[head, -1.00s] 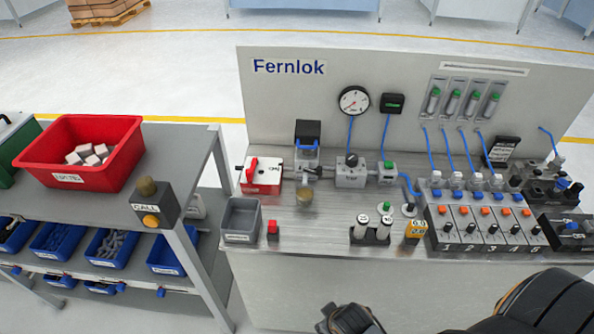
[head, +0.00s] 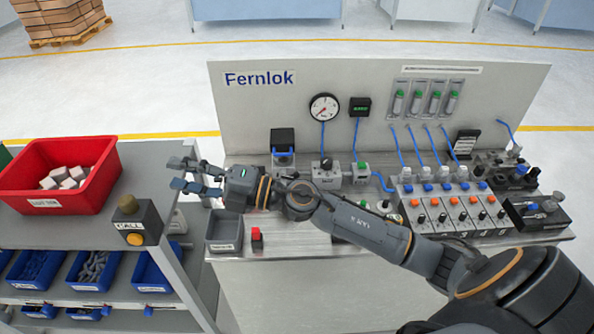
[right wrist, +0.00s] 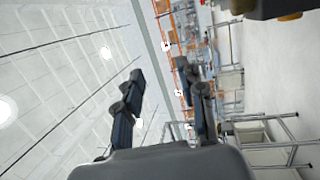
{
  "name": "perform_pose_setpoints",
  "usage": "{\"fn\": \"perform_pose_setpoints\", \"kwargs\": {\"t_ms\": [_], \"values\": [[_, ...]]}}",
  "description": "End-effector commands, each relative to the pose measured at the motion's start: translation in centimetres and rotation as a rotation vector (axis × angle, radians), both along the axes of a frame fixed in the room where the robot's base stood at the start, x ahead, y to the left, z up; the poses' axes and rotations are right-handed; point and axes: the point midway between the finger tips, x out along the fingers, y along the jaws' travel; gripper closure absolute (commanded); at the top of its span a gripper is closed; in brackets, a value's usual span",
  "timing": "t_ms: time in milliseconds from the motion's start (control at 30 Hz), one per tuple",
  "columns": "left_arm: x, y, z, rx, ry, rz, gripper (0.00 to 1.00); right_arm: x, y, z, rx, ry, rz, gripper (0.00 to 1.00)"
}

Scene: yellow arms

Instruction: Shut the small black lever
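Small black knob-like parts show on the numbered valve row (head: 450,212), below its orange buttons, and a black knob (head: 326,163) tops the grey regulator. I cannot tell which part is the small black lever. My right gripper (head: 180,174) reaches left across the bench front, open and empty, its fingers in the air near the gap between bench and cart. Its two spread fingers also show in the right wrist view (right wrist: 161,78) with nothing between them. My left gripper is not in view.
A grey bin (head: 226,229) and a red block (head: 257,239) lie under my right forearm. A call-button box (head: 143,222) and a red crate (head: 80,204) stand on the cart at left. A gauge panel (head: 260,110) backs the bench.

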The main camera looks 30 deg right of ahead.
Motion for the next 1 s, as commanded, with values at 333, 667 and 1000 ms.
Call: {"fn": "perform_pose_setpoints", "kwargs": {"t_ms": [333, 667, 1000], "values": [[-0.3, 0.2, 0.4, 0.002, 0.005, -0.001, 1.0, 0.2, -8.5, -7.6, -1.064, 0.007, 0.311, 0.61], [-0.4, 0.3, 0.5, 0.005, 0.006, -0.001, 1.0, 1.0, -26.9, -6.6, -1.662, 0.367, 0.139, 0.61], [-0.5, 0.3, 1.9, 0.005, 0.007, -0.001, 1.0, 1.9, -28.6, -9.0, -1.701, 0.414, 0.12, 0.61]]}}
